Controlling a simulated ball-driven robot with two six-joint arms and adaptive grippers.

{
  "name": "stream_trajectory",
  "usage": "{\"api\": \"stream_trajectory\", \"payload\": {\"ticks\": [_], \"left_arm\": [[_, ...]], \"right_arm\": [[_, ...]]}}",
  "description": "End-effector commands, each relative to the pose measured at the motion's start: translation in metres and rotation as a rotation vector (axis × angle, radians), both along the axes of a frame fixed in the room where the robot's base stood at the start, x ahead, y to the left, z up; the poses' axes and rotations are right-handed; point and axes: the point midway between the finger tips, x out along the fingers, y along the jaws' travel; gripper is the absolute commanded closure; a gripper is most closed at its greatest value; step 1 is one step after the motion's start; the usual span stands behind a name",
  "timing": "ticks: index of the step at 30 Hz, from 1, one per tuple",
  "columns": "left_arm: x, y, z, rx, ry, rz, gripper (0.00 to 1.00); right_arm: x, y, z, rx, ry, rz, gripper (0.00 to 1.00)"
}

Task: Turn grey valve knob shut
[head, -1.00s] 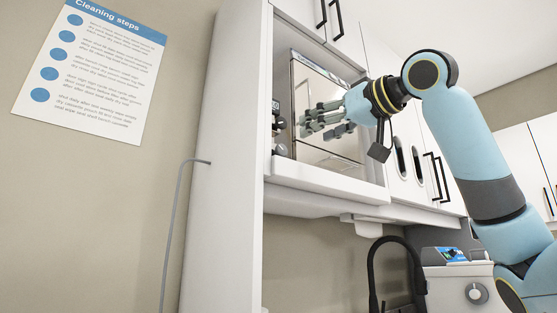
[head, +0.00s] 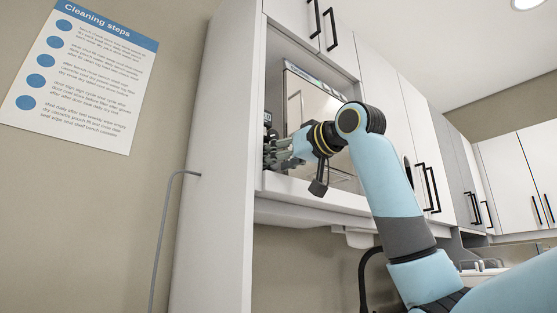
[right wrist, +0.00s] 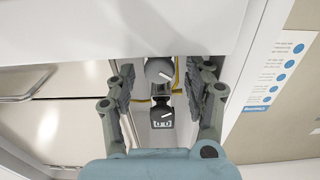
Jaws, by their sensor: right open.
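The grey valve knob (right wrist: 157,71) shows in the right wrist view as a round grey piece with a white line, its top edge cut off by a white panel. Below it is a black piece (right wrist: 161,114) with a white line and a small digit display. My right gripper (right wrist: 167,74) is open, its fingers on either side of the grey knob, with gaps visible on both sides. In the head view my right gripper (head: 276,153) is at the left side of the cabinet bay and hides the knob. My left gripper is not in view.
The autoclave's mirror-like door (head: 318,105) stands right of the gripper inside the bay. The bay's white bottom ledge (head: 312,192) runs below it. A white side panel (head: 222,150) closes the left. A yellow pipe (right wrist: 178,92) runs by the knob.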

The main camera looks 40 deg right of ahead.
Motion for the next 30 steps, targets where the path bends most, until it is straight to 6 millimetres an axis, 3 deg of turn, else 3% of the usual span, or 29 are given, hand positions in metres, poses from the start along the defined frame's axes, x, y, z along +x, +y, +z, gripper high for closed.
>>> {"api": "stream_trajectory", "payload": {"ticks": [2, 14, 23, 30], "left_arm": [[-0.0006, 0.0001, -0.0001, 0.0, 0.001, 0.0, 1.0], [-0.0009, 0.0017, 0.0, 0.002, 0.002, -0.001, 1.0], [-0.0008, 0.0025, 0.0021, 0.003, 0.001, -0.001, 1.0], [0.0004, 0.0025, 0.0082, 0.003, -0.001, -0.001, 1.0]], "right_arm": [[-0.0002, 0.0, 0.0001, 0.0, 0.0, 0.0, 0.49], [-0.0005, 0.0, 0.0002, 0.0, 0.0, 0.0, 1.0], [-0.0006, -0.0002, 0.0007, 0.039, 0.003, 0.0, 1.0], [-0.0006, -0.0012, 0.0016, 0.176, 0.013, -0.001, 1.0]]}}
